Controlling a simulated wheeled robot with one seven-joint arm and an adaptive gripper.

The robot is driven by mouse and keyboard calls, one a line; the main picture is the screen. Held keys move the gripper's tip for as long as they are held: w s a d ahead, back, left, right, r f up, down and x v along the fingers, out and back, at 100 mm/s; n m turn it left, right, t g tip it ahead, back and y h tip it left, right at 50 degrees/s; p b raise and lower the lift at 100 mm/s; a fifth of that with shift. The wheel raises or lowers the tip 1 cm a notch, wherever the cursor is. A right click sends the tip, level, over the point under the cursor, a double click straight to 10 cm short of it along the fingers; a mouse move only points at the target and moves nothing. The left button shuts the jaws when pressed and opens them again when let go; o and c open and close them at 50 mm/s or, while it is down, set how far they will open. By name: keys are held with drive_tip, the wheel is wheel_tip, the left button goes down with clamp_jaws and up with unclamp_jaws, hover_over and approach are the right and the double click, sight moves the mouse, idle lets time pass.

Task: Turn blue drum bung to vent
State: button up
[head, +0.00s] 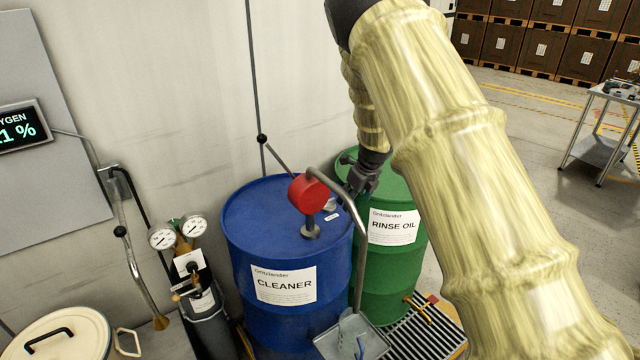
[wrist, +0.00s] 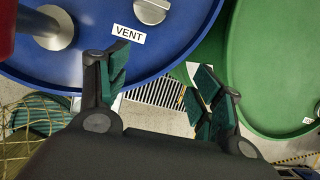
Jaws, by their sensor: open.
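The blue drum (head: 262,215), labelled CLEANER, stands against the wall. Its bung (wrist: 150,10) is a round grey cap with a raised grip bar, cut off by the top edge of the wrist view. A white VENT label (wrist: 128,34) lies beside it on the drum top. In the head view the bung (head: 329,204) shows small near the drum's right rim. My gripper (wrist: 162,70) is open and empty. In the wrist view its fingers lie below the bung, apart from it. In the head view my gripper (head: 358,182) hangs near the blue drum's right rim.
A red-headed pump (head: 308,194) with a bent grey pipe rises from the blue drum close to the bung. A green RINSE OIL drum (head: 385,215) stands to the right. A gauge-topped cylinder (head: 205,305) stands left. A floor grating (head: 425,340) lies in front.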

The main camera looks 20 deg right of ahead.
approach(330, 200)
drive_tip(key=s+d+r, duration=0.1)
drive_tip(key=shift+t+y, duration=0.3)
drive_tip(key=shift+y, duration=0.1)
drive_tip(key=shift+a+p+x, duration=0.1)
drive_tip(key=shift+p+x, duration=1)
drive_tip(key=shift+x, duration=1.5)
drive_tip(key=shift+a+p+x, duration=0.15)
drive_tip(key=shift+p+x, duration=0.9)
drive_tip(key=shift+x, duration=1.6)
drive_tip(key=c, duration=1)
drive_tip(key=shift+d+r, duration=0.1)
